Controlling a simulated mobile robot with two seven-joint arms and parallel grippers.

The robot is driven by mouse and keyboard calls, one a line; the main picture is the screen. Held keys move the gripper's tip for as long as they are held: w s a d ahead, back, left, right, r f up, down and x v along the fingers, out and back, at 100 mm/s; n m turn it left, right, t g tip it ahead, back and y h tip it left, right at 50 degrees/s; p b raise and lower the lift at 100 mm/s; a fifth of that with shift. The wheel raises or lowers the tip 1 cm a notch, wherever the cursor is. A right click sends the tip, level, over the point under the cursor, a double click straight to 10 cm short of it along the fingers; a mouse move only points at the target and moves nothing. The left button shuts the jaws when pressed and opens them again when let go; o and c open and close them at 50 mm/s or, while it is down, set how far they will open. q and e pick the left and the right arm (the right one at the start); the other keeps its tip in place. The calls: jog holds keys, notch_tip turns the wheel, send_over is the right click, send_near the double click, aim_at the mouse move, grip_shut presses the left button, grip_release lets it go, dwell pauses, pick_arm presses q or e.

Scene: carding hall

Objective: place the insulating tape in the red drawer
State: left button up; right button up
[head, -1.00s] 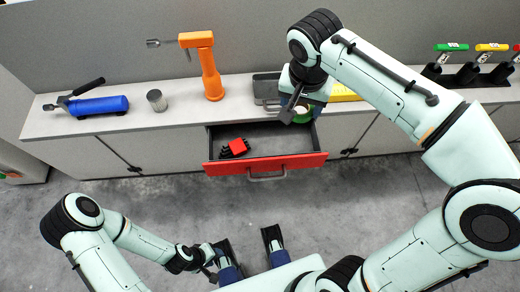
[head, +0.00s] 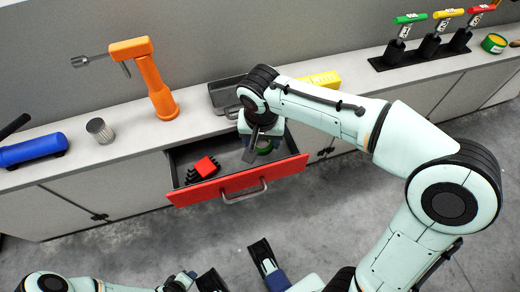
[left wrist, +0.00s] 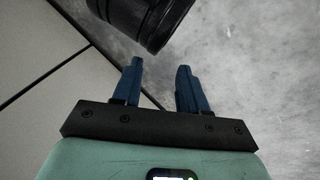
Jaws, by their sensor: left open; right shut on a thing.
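The red drawer (head: 240,182) is pulled open under the bench, its red front facing me. My right gripper (head: 254,150) points down into the right part of the open drawer. I cannot tell whether the roll touches the drawer floor. My left gripper (head: 238,268) is low in front of the bench, away from the drawer. In the left wrist view its two blue fingers (left wrist: 160,85) are apart with nothing between them.
A red and black object (head: 204,167) lies in the drawer's left part.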

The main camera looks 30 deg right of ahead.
aim_at(262, 150)
notch_tip(262, 150, down, 4)
jog(key=shift+f+b, duration=0.1)
jog(key=shift+b, duration=0.6)
jog(key=shift+f, duration=0.25)
pick_arm(q)
jog(key=shift+w+a+f+t+y, duration=0.15)
jog(key=shift+w+a+f, duration=0.25)
jog(key=shift+w, duration=0.2)
jog(key=shift+w+a+f+t+y, duration=0.15)
jog(key=shift+w+a+f, duration=0.15)
jog(key=shift+w, duration=0.3)
pick_arm(e)
jog(key=shift+f, duration=0.1)
jog(key=o, duration=1)
pick_arm(q)
jog(key=shift+s+f, duration=0.15)
jog(key=shift+f, duration=0.05)
pick_arm(e)
jog(key=shift+o, duration=0.2)
